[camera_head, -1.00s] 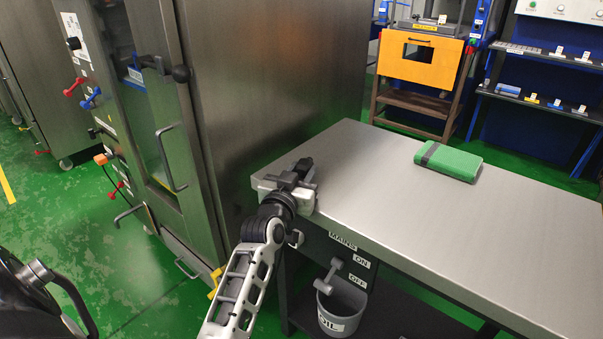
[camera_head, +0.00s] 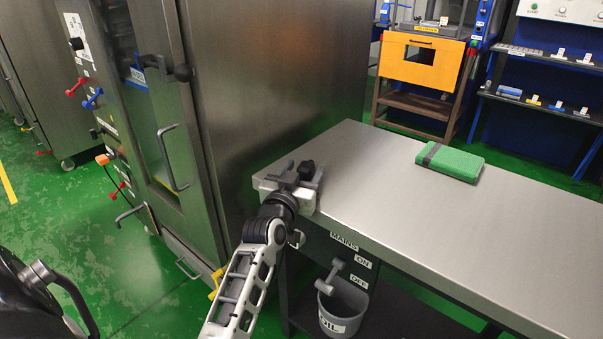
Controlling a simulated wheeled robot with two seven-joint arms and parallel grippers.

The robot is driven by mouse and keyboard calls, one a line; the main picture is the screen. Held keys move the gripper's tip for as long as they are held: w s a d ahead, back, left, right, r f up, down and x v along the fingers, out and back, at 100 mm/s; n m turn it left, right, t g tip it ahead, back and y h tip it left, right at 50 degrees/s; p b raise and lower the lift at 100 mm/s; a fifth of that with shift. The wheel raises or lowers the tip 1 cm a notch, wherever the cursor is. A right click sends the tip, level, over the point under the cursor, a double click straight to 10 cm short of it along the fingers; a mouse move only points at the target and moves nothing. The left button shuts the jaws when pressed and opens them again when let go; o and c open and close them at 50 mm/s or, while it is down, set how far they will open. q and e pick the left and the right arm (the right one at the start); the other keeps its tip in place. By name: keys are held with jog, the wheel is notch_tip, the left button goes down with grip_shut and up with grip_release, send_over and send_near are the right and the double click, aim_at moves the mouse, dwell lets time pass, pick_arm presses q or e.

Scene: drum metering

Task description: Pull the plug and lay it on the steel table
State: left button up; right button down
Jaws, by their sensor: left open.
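The steel table (camera_head: 400,200) fills the middle and right. My left gripper (camera_head: 296,178) is over its near left corner, with its jaws open. A small black block (camera_head: 307,169), which looks like the plug, is at the fingertips, over the tabletop. The gripper hides part of it, and I cannot tell whether it rests on the steel. No cord shows on it. A mains box (camera_head: 345,250) with ON and OFF labels and a grey lever (camera_head: 334,272) is under the table edge. My right gripper is out of view.
A green cloth (camera_head: 450,161) lies farther back on the table; the steel between is clear. A tall steel cabinet (camera_head: 270,90) stands close at the left. A grey bucket (camera_head: 342,310) is below the mains box. An orange-fronted stand (camera_head: 420,62) is behind.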

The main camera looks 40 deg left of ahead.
pick_arm(q)
notch_tip(320, 180, down, 2)
jog(key=shift+s+d+f+g, duration=0.1)
jog(key=shift+s+d+g, duration=0.05)
jog(key=shift+g, duration=0.15)
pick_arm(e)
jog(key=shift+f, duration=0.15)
pick_arm(q)
jog(key=p+v, duration=0.2)
jog(key=v, duration=0.1)
jog(key=shift+r+p, duration=0.2)
jog(key=shift+p, duration=0.1)
jog(key=r+p+v, duration=0.1)
jog(key=p+v, duration=0.2)
jog(key=v, duration=0.5)
jog(key=shift+s, duration=0.35)
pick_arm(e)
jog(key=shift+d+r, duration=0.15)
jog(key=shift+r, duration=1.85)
